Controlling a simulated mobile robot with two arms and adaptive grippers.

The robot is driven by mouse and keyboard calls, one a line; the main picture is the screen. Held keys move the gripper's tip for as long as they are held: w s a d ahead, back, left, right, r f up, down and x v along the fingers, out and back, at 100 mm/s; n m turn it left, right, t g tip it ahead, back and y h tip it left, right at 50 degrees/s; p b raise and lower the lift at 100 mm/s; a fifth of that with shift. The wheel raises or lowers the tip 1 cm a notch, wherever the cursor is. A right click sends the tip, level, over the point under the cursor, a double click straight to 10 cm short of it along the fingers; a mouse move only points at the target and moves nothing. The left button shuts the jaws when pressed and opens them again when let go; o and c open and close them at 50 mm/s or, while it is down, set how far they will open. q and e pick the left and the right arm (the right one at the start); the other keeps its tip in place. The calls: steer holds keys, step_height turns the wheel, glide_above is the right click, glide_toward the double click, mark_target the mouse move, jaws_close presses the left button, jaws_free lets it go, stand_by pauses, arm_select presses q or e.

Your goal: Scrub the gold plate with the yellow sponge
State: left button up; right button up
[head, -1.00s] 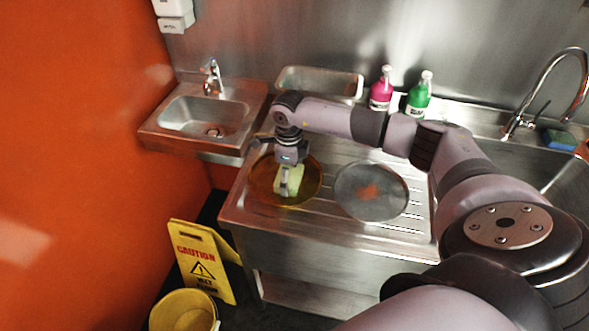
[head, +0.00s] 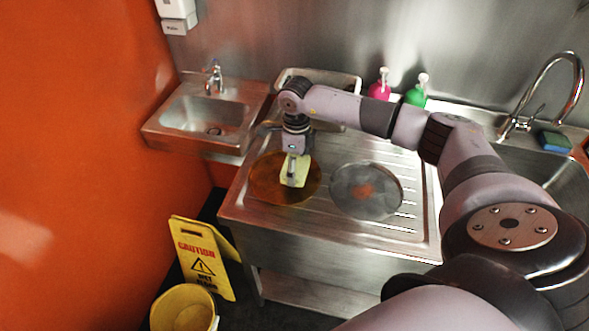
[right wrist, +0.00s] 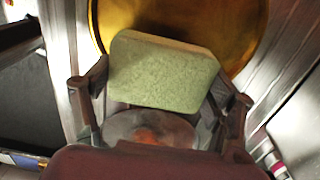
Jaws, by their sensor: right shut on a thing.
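The yellow sponge (head: 301,176), pale yellow-green in the right wrist view (right wrist: 160,70), is held between the fingers of my right gripper (head: 292,172). The gold plate (head: 268,186) lies flat at the left end of the steel drainboard, and its rim also shows behind the sponge in the right wrist view (right wrist: 190,14). The sponge is over the plate's right half; I cannot tell whether it touches the surface. My left gripper is not in view.
A grey plate (head: 347,198) with an orange stain lies right of the gold plate. Pink (head: 379,88) and green (head: 416,95) bottles stand behind my arm. A blue-green sponge (head: 555,141) sits by the right sink. A yellow caution sign (head: 204,262) and bucket (head: 183,309) stand on the floor.

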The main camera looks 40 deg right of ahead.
steer(key=shift+r, duration=0.65)
steer(key=shift+s+d+r+p, duration=0.1)
steer(key=shift+r+p, duration=0.25)
steer(key=shift+r, duration=0.05)
steer(key=shift+r+p, duration=0.4)
steer(key=shift+r, duration=0.5)
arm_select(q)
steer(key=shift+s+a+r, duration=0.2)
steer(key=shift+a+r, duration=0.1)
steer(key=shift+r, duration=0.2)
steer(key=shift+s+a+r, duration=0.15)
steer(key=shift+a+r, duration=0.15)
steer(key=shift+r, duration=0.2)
arm_select(e)
steer(key=shift+f, duration=0.1)
